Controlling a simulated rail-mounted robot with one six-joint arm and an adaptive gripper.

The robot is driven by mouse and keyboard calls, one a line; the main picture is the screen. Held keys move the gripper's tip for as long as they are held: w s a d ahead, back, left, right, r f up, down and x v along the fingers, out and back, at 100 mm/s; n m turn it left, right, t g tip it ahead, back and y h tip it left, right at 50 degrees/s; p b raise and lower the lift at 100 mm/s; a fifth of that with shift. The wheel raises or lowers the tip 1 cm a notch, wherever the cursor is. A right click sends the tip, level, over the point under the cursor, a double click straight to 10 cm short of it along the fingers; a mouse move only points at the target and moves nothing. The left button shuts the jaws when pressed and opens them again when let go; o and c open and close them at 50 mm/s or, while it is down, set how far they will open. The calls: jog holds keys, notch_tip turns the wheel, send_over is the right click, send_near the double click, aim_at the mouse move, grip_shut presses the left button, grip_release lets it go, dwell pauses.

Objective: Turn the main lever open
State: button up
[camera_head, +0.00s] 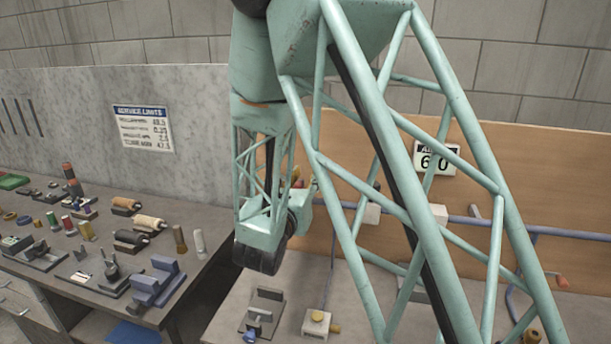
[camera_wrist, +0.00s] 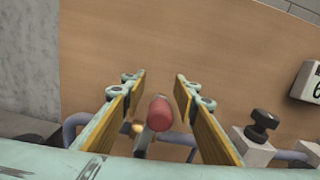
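A red rounded handle end (camera_wrist: 160,113) shows in the wrist view between the two fingers of my gripper (camera_wrist: 161,82). It looks like the lever's grip, with a small brass-coloured part (camera_wrist: 136,128) beside it. The fingers are open, one on each side of the handle, with gaps showing. I cannot tell how deep the handle sits between them. In the head view my arm hides most of the gripper and this handle.
A blue pipe (camera_head: 540,231) runs along the brown panel (camera_head: 540,165). A white block (camera_wrist: 251,147) with a black knob (camera_wrist: 262,124) stands right of the gripper. A cluttered side bench (camera_head: 207,221) is at left.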

grip_shut()
